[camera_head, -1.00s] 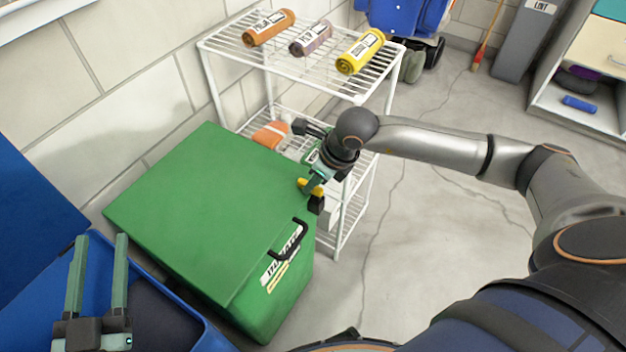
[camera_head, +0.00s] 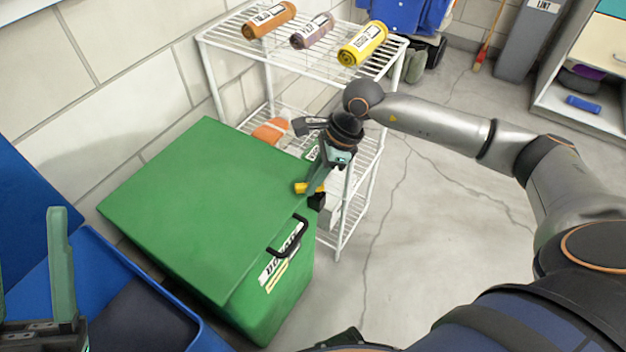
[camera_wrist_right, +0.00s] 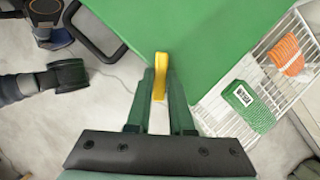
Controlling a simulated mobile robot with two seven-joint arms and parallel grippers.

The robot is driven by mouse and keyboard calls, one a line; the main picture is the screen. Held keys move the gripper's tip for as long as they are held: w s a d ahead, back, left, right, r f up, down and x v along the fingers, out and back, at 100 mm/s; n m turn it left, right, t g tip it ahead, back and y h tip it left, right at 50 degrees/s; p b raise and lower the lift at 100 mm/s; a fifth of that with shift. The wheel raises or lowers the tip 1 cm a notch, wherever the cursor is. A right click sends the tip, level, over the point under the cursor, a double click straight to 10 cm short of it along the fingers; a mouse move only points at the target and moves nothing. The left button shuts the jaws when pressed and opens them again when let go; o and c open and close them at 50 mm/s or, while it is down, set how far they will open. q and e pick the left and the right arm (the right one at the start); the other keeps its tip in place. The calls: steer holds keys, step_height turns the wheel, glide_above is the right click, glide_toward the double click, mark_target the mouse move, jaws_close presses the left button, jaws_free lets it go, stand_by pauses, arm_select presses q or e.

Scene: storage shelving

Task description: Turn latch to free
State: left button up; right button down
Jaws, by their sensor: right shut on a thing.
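A green box (camera_head: 205,200) with a closed lid stands against the wall. A yellow latch (camera_head: 302,188) sits at its right edge, near the back corner. My right gripper (camera_head: 317,183) is at the latch. In the right wrist view the yellow latch (camera_wrist_right: 159,76) lies between the two green fingertips (camera_wrist_right: 159,82), which are shut on it. A black handle (camera_head: 288,240) is on the front face, nearer than the latch. My left gripper (camera_head: 62,270) is at the lower left, partly cut off by the frame; only one finger shows clearly.
A white wire shelf (camera_head: 290,62) behind the box holds orange, mauve and yellow rolls on top. A blue bin (camera_head: 95,255) stands left of the box. The floor (camera_head: 430,240) to the right is clear. A green package (camera_wrist_right: 246,108) lies on the lower rack.

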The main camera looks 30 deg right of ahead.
steer(key=n, duration=0.2)
steer(key=n+g+b, duration=0.1)
steer(key=n, duration=0.1)
steer(key=n+g+b, duration=0.1)
steer(key=shift+s+f+n, duration=0.1)
steer(key=shift+s+n, duration=0.15)
steer(key=shift+n, duration=0.15)
arm_select(q)
steer(key=shift+n, duration=0.7)
steer(key=shift+w+d+f+b, duration=0.15)
steer(key=shift+f+b, duration=0.45)
steer(key=shift+f, duration=0.7)
steer(key=shift+w+d+f+b, duration=0.1)
steer(key=shift+f+b, duration=0.5)
steer(key=shift+f, duration=0.7)
arm_select(e)
steer(key=shift+s+n+g+h, duration=0.15)
steer(key=shift+n+g, duration=0.3)
steer(key=shift+n, duration=0.65)
steer(key=shift+s+n+g+h, duration=0.15)
steer(key=shift+n+g, duration=0.3)
steer(key=shift+n, duration=0.65)
steer(key=c, duration=0.8)
jaws_free()
